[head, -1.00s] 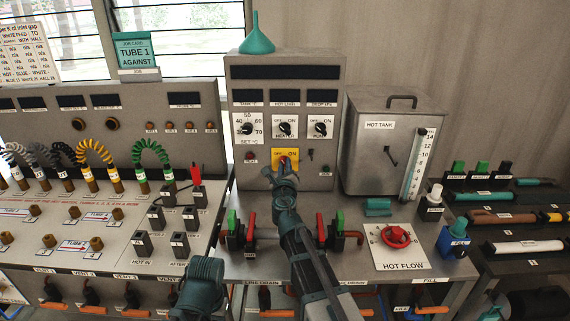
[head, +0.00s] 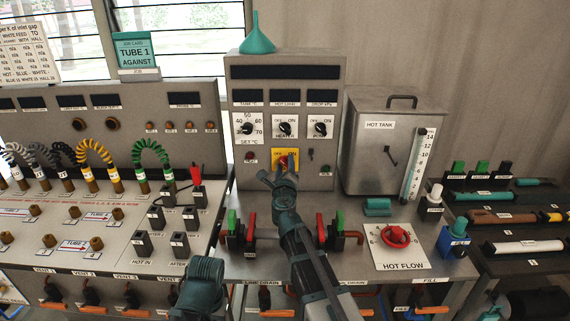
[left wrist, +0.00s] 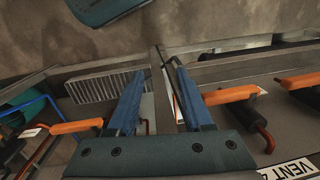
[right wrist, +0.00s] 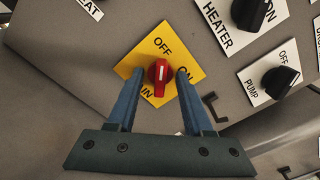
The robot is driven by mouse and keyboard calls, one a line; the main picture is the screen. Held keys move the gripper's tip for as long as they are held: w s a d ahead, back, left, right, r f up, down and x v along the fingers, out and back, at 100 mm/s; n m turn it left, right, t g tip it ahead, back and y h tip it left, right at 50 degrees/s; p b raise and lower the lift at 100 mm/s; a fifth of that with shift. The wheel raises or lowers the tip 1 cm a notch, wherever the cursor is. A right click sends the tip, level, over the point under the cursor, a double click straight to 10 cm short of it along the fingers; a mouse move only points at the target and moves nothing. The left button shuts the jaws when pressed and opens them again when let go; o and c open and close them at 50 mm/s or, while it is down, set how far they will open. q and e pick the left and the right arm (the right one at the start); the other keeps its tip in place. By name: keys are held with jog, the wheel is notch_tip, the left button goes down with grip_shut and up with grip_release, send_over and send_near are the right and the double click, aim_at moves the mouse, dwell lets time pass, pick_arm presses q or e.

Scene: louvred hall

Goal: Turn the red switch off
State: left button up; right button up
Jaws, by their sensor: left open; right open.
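The red switch (right wrist: 160,78) is a knob on a yellow plate (right wrist: 146,53) marked OFF and ON. In the right wrist view its white mark points up the picture, toward the word OFF. In the head view the switch (head: 283,161) is partly hidden behind my right gripper (head: 278,177). My right gripper is open, with one fingertip on each side of the knob in the right wrist view; I see no contact. My left gripper (left wrist: 152,82) is open and empty, near orange-handled valves under the left bench.
The heater knob (right wrist: 250,12) and pump knob (right wrist: 281,81) sit close to the switch on the same panel. The hot tank (head: 377,160) stands to the right, and a green funnel (head: 257,35) is on top of the panel.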

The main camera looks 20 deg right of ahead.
jog(key=shift+v, duration=2.05)
notch_tip(320, 180, up, 12)
jog(key=p, duration=1.2)
send_over(285, 164)
jog(key=v, duration=0.7)
jog(key=shift+s+a, duration=0.1)
jog(key=shift+s, duration=0.1)
